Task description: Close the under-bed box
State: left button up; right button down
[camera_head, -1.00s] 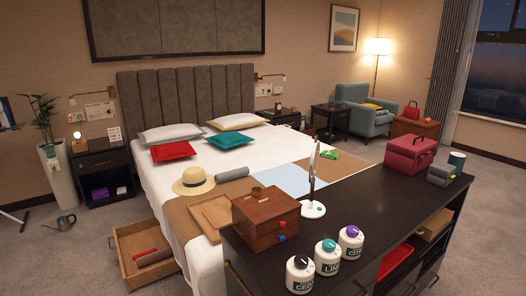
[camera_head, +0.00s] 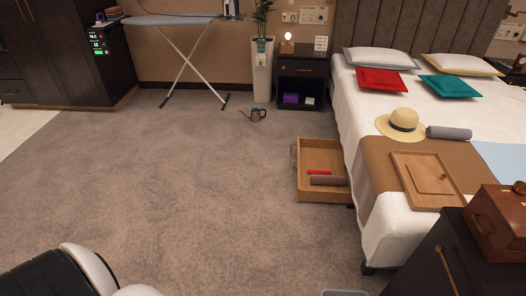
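The under-bed box (camera_head: 322,151) is a wooden drawer pulled out on the left side of the bed (camera_head: 400,236), standing open over the carpet. A red item (camera_head: 319,172) and a brown roll (camera_head: 328,181) lie inside it. A handle shows on its outer left side. Neither of my grippers shows in the head view. A white and black rounded part, probably mine, shows at the bottom left.
Open carpet (camera_head: 200,200) fills the middle and left. A watering can (camera_head: 257,115) stands on the floor behind the box, near a nightstand (camera_head: 302,80) and plant pot (camera_head: 262,72). An ironing board (camera_head: 170,20) stands at the back. A dark cabinet (camera_head: 440,262) is at the lower right.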

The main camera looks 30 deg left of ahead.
aim_at(311, 153)
jog(key=i+j+u, duration=0.1)
jog(key=j, duration=0.3)
jog(key=i+j+u, duration=0.1)
jog(key=j, duration=0.25)
jog(key=i+j+u, duration=0.15)
jog(key=i+j, duration=0.15)
jog(key=i+j+u, duration=0.1)
jog(key=j, duration=0.3)
jog(key=i+j+z, duration=0.1)
jog(key=i, duration=0.3)
jog(key=i+j+z, duration=0.15)
jog(key=i, duration=0.2)
